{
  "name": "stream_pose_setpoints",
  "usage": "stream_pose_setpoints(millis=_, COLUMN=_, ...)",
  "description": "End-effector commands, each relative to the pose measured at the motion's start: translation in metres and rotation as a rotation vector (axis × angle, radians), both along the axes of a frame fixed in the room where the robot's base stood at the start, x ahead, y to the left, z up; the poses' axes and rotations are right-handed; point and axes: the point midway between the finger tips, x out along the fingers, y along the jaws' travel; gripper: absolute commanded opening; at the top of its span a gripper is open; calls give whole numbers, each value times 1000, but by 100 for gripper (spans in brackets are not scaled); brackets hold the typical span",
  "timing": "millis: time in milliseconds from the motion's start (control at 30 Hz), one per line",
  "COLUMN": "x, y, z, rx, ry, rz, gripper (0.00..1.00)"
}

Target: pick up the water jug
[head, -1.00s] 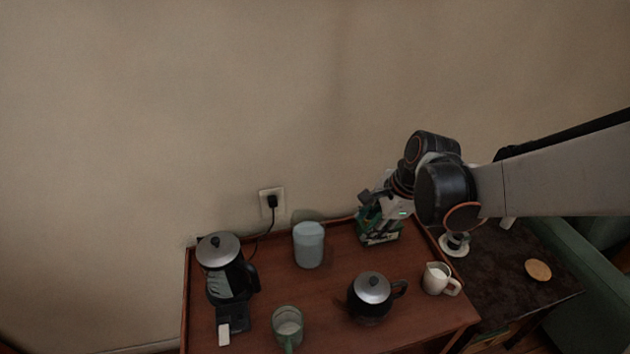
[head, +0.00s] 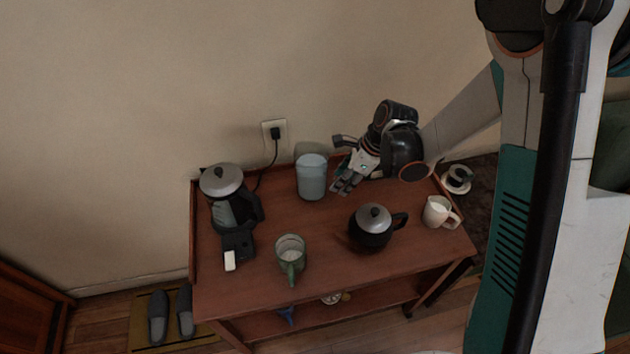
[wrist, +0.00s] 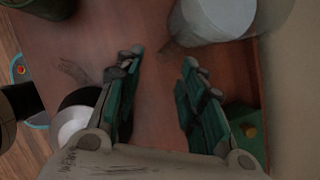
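The water jug, which I take to be the pale blue, see-through cylinder (head: 311,178), stands upright at the back of the wooden cart top, near the wall. In the wrist view the jug (wrist: 215,18) is at the top right, beyond my fingertips and partly cut off by the frame. My gripper (head: 342,184) is just to the right of the jug in the head view, low over the cart. In the wrist view my gripper (wrist: 162,60) is open, with bare wood between its two fingers. No contact with the jug shows.
A green box (wrist: 246,125) is beside my right finger in the wrist view. A socket with plug (head: 274,133) is behind.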

Motion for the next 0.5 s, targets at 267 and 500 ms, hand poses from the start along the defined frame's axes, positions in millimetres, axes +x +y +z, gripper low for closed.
stream_pose_setpoints(millis=267, x=2, y=7, z=-15, rx=0, ry=-1, rz=1, gripper=36)
stream_pose_setpoints(millis=500, x=5, y=22, z=-46, rx=0, ry=-1, rz=2, gripper=36)
